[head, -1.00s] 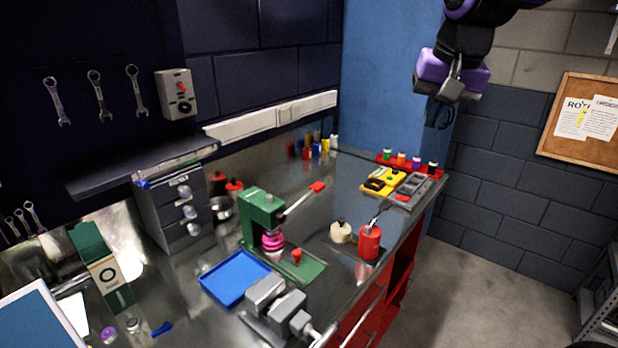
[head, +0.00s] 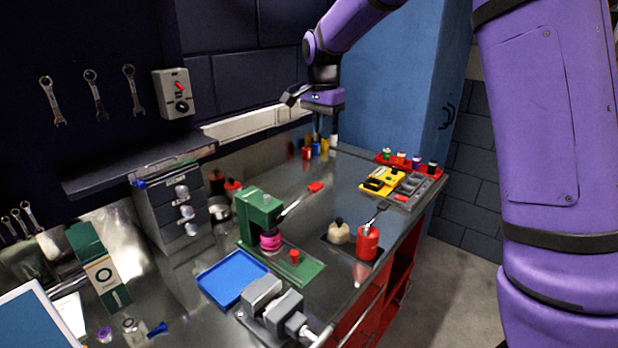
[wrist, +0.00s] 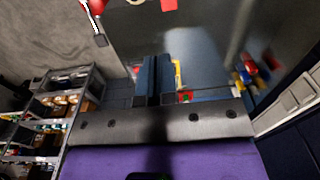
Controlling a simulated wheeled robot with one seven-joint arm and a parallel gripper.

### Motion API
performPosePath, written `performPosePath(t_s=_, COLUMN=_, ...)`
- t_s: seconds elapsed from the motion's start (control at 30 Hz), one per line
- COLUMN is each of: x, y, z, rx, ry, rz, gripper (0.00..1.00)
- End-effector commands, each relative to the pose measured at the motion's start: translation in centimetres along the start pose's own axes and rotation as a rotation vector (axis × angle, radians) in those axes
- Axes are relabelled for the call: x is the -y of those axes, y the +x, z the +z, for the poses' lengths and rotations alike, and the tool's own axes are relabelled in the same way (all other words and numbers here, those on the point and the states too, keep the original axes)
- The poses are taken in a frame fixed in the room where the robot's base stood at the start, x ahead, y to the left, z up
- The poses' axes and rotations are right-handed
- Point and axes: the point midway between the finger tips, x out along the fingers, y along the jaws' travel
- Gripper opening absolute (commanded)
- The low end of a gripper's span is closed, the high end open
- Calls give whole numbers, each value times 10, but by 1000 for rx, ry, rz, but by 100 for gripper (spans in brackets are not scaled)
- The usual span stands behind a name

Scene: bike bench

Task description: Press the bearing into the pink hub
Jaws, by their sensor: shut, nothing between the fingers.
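The pink hub (head: 270,241) sits under the ram of the green arbor press (head: 263,212) on the bench. The press lever (head: 299,202) slopes up to the right and ends in a red grip (head: 316,187). I cannot pick out the bearing with certainty. My gripper (head: 334,140) is high over the back of the bench, behind the press and to its right, apart from everything. In the wrist view my gripper (wrist: 153,75) shows its two dark fingers shut together with nothing between them.
A blue tray (head: 231,278) and grey vise (head: 274,305) stand in front of the press. A red oil can (head: 368,243) and cream pot (head: 339,232) are right of it. Small coloured bottles (head: 318,149) line the back. A yellow box (head: 383,181) lies at the right end.

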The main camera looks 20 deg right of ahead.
Motion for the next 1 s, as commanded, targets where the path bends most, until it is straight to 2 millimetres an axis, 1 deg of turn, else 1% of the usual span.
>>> performPosePath(t_s=0.03, x=6, y=6, z=-1, rx=2, ry=11, rz=8, gripper=0)
performPosePath(t_s=0.2, x=15, y=14, z=-3, rx=3, ry=37, rz=18, gripper=0)
performPosePath(t_s=0.67, x=16, y=18, z=-4, rx=3, ry=40, rz=20, gripper=0)
performPosePath(t_s=0.77, x=15, y=26, z=-4, rx=3, ry=40, rz=20, gripper=0)
performPosePath(t_s=0.87, x=14, y=41, z=-3, rx=5, ry=40, rz=22, gripper=0)
performPosePath(t_s=1.0, x=14, y=67, z=-3, rx=5, ry=40, rz=23, gripper=0)
